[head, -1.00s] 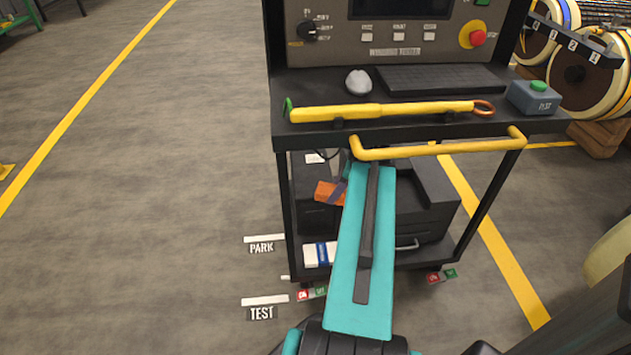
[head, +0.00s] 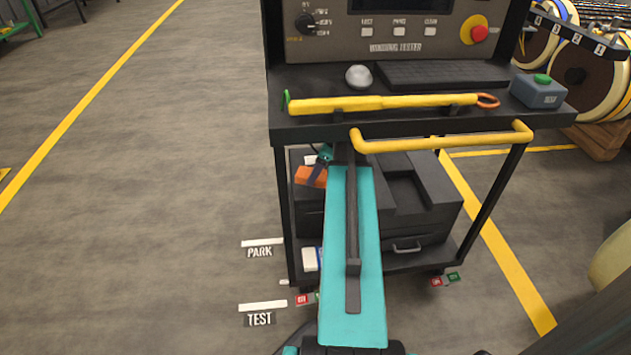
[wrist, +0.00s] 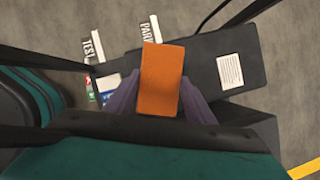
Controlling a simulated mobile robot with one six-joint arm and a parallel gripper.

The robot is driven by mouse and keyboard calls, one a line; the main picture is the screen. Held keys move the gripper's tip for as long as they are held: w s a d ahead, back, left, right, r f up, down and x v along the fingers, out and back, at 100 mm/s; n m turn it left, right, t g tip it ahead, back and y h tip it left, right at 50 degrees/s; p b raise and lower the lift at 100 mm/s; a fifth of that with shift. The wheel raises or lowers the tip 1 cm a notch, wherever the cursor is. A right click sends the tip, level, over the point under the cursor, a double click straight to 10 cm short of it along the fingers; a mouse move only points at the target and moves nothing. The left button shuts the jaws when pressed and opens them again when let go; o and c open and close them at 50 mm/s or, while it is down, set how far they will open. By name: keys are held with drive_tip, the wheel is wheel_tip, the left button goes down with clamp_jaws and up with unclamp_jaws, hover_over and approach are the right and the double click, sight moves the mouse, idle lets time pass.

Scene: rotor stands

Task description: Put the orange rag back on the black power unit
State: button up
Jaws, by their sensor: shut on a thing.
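The orange rag (wrist: 161,78) is a folded block between the two purple fingers of my gripper (wrist: 160,92) in the wrist view. My gripper is shut on it. In the head view the rag (head: 310,177) shows beside my gripper (head: 322,168), left of my teal arm and under the cart's top shelf. The black power unit (head: 309,222) is the dark box at the left of the cart's lower shelf. Its dark top with a white label (wrist: 230,73) lies below the rag in the wrist view. I cannot tell whether the rag touches it. My arm hides part of the unit.
The cart's top shelf (head: 290,128) and yellow handle (head: 440,143) overhang the lower space. Cart posts (head: 285,215) stand close by. A dark machine with a recess (head: 415,195) is right of the unit. A white box (head: 309,259) sits in front. Floor at left is clear.

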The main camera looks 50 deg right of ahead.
sight(324, 175)
drive_tip(key=shift+f+b, duration=1.05)
drive_tip(key=shift+f, duration=0.7)
drive_tip(key=o, duration=1)
drive_tip(key=shift+f, duration=0.1)
drive_tip(key=p+v, duration=0.2)
drive_tip(key=v, duration=0.4)
drive_tip(key=shift+p, duration=0.35)
drive_tip(key=shift+v, duration=0.9)
